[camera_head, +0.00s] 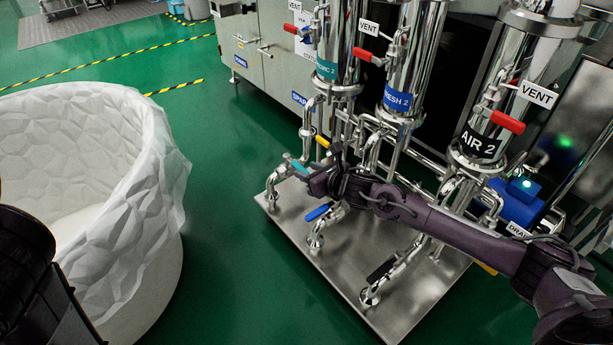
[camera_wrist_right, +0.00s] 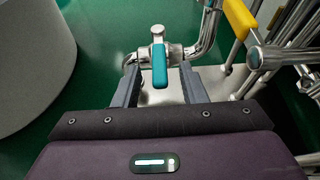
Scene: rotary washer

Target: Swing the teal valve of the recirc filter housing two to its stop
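The teal valve handle (camera_head: 299,167) sits on low pipework under the filter housing with the teal label (camera_head: 327,69), whose lettering is partly hidden. In the right wrist view the teal handle (camera_wrist_right: 160,66) points toward me from a steel valve body (camera_wrist_right: 157,48). My right gripper (camera_head: 312,177) is at the handle in the head view. In the wrist view its two fingers (camera_wrist_right: 160,86) are apart, one on each side of the handle, with visible gaps. Only a dark part of my left arm shows at the lower left; its gripper is out of frame.
A yellow handle (camera_head: 322,141) is close above my right gripper, and a blue handle (camera_head: 318,212) is just below it. The FRESH 2 housing (camera_head: 408,60) and AIR 2 housing (camera_head: 484,120) stand to the right. A large white bin (camera_head: 165,190) stands left, with green floor between.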

